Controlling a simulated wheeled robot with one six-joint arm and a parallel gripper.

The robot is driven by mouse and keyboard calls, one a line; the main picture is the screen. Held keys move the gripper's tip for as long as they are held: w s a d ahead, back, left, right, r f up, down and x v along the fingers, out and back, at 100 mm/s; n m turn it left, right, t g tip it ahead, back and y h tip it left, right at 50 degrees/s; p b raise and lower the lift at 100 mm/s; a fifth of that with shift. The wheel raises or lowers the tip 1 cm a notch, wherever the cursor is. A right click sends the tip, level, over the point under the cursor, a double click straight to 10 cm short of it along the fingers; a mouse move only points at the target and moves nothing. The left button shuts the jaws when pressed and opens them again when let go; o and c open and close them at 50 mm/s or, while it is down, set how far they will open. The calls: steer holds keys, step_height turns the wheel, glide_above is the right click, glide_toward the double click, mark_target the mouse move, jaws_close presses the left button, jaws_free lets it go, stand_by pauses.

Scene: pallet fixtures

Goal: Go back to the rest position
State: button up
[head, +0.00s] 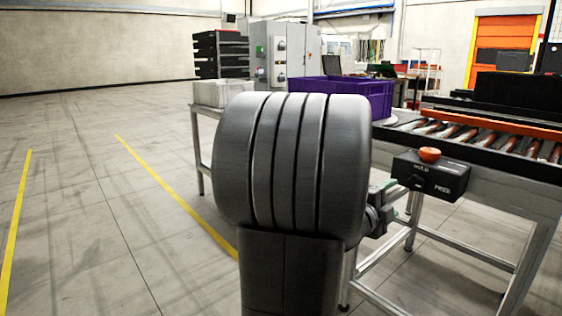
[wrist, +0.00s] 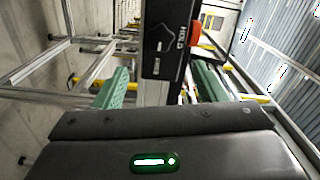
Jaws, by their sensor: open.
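My gripper (wrist: 161,72) shows in the wrist view with its two green fingers spread apart and nothing held between them. The black control box (wrist: 165,45), with its orange-red button (wrist: 195,33), appears beyond and between the fingers. In the head view the box (head: 431,178) is fixed to the near side of the conveyor, with the orange button (head: 429,154) on top. My gripper is mostly hidden behind my grey arm there; a bit of green shows just left of the box. I cannot tell whether it touches the box.
A roller conveyor (head: 483,136) runs along the right. A purple crate (head: 345,92) and a pale grey bin (head: 222,93) stand on the table behind my arm. Black stacked trays (head: 221,54) and a grey cabinet (head: 287,52) are farther back. The floor at left is clear, with yellow lines.

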mark_target(414, 185)
steer(key=b+x, duration=0.2)
steer(key=x, duration=1.1)
steer(key=shift+d+r, duration=0.15)
steer(key=n+p, duration=0.1)
steer(key=n, duration=0.1)
steer(key=shift+r+n, duration=0.1)
steer(key=shift+n, duration=0.2)
steer(key=shift+n+p, duration=0.5)
steer(key=shift+n, duration=0.5)
steer(key=n+p, duration=0.2)
steer(key=n, duration=0.3)
steer(key=n+p, duration=0.2)
steer(key=n, duration=0.3)
steer(key=shift+n, duration=0.3)
steer(key=shift+f+n+p, duration=0.2)
steer(key=shift+n+p, duration=0.4)
steer(key=shift+n, duration=0.9)
steer(key=shift+f, duration=0.1)
